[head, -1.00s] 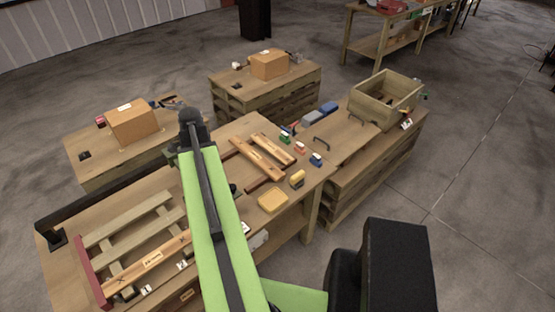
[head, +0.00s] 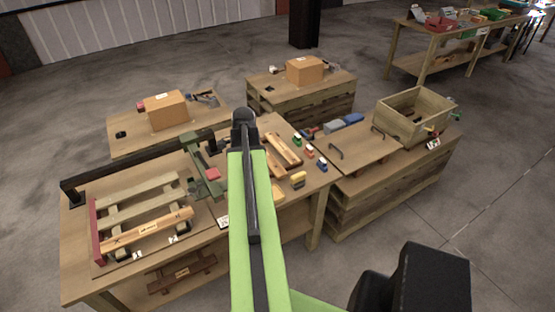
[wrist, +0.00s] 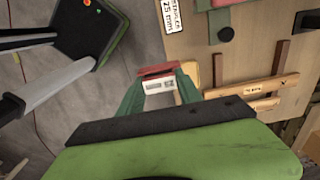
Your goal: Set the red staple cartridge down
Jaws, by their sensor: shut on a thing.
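The red staple cartridge (wrist: 158,71) shows in the wrist view, red on top with a white printed label on its side. My gripper (wrist: 160,88) is shut on it, with one green finger on each side. The cartridge appears beside the table's front edge, over or near the floor; its height is hard to tell. In the head view my green arm hides the gripper and the cartridge. A red pad (head: 213,174) beside a green fixture (head: 206,182) lies on the workbench (head: 205,222). A yellow tray (wrist: 189,72) shows partly behind one finger.
A slatted wooden frame (head: 140,215) fills the bench's left part. A label card (wrist: 178,20) sits by the bench edge. A wooden crate (head: 415,115) stands on the right stand.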

